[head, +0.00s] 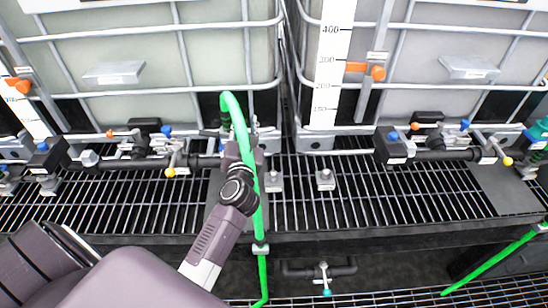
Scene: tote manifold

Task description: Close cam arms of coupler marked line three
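A green hose (260,210) arches up and over to a coupler at the front of the left tote's pipework. My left gripper (243,146) is right at this coupler, and its arm comes in from the lower left. The gripper covers most of the coupler. A dark lever-like piece (208,133) sticks out to its left; I cannot tell if it is a cam arm. No line marking is readable. Whether the fingers are open or touch anything is hidden. A teal coupler (537,132) shows at the right edge. My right gripper is not in view.
Two caged totes stand behind, the left (130,60) and the right (430,80). Black pipes with yellow-knobbed valves (172,171) run along the grating (350,185). Small grey blocks (325,179) stand right of the gripper. A teal-handled valve (324,280) sits below the front ledge.

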